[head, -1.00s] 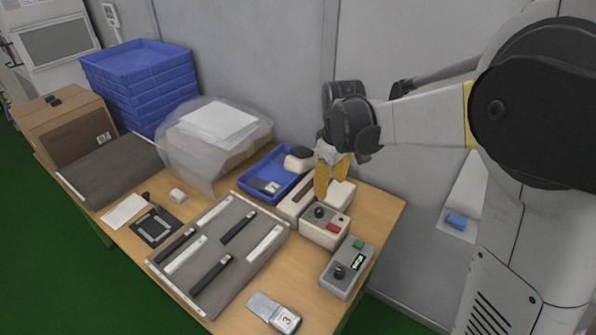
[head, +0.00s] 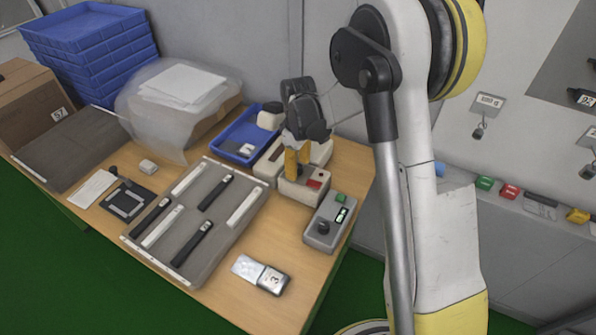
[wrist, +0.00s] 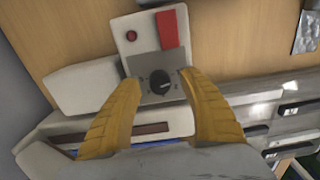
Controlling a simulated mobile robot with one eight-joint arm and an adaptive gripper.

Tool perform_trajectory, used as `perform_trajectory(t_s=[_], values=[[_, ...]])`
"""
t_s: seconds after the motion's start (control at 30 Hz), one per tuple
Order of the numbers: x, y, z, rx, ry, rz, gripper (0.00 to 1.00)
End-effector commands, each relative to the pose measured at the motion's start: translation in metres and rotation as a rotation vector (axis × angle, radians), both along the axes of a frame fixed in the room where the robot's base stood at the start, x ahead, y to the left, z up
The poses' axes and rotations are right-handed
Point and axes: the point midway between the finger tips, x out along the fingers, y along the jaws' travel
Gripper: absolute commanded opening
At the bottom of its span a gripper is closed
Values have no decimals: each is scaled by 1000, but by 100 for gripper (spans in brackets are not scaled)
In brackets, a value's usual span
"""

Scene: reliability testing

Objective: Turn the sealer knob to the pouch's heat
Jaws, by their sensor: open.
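The sealer has a cream control box (head: 318,196) with a red switch and a round button. In the wrist view its black knob (wrist: 160,81) sits on a grey dial plate with a small white pointer mark; the dial's numbers are too small to read. My gripper (head: 297,172) is open, with yellow fingers over the box. In the wrist view, the gripper (wrist: 163,88) has one finger on each side of the knob; I cannot tell whether they touch it. In the head view the fingers mostly hide the knob. A silver pouch (head: 247,268) marked 3 lies near the table's front edge.
A grey box (head: 318,237) with a black knob, green button and display stands right of the sealer. A blue tray (head: 228,146) is behind left. A grey mat (head: 190,232) holds several dark and white strips. Bare table lies around the pouch.

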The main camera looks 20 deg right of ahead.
Motion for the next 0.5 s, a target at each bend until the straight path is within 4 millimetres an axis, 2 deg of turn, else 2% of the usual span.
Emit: perform_trajectory(t_s=[0.33, 0.37, 0.5], values=[[0, 0, -5, 0, 0, 0, 50], [0, 0, -5, 0, 0, 0, 45], [0, 0, -5, 0, 0, 0, 2]])
